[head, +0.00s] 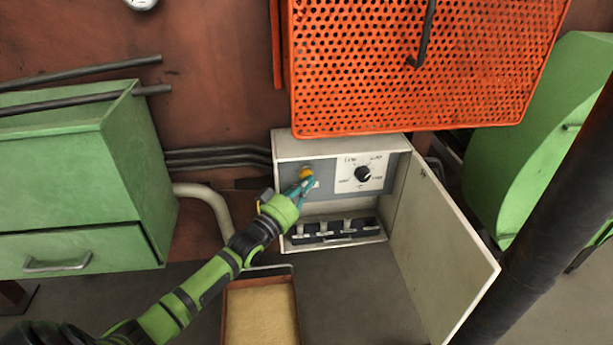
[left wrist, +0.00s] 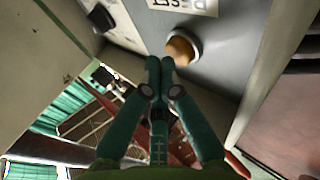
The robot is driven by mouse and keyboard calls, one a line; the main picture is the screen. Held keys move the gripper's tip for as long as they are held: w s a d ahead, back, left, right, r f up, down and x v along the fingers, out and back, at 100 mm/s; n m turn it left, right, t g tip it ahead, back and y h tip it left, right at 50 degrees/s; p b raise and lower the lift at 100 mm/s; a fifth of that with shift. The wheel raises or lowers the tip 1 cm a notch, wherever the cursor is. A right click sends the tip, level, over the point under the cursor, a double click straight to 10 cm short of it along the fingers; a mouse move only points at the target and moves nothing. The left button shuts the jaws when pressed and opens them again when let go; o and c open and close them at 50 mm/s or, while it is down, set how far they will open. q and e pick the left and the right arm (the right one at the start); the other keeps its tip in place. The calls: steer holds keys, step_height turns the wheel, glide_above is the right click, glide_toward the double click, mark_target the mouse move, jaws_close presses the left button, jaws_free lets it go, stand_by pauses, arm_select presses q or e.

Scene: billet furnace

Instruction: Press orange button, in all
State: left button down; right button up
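The orange button (head: 306,172) sits on the grey panel of an open white control box (head: 290,150), left of a black rotary knob (head: 363,174). In the left wrist view the button (left wrist: 181,50) is a round orange cap in a pale ring, just beyond the fingertips. My left gripper (head: 302,186) is at the panel, right by the button; in the left wrist view its teal fingers (left wrist: 160,62) are together with nothing between them. I cannot tell whether the tips touch the button. My right gripper is in neither view.
The box's white door (head: 440,250) stands open on the right. A perforated orange guard (head: 420,65) hangs above the box. Several switches (head: 335,229) line the box's lower part. A green cabinet (head: 75,190) stands at left, and a tray (head: 261,312) lies below.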

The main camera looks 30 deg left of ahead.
arm_select(q)
steer(key=shift+w+a, duration=0.25)
steer(key=shift+w, duration=0.05)
stand_by(0.4)
stand_by(0.3)
steer(key=shift+s+d+p, duration=0.5)
steer(key=shift+s+p, duration=0.05)
steer(key=shift+s, duration=0.1)
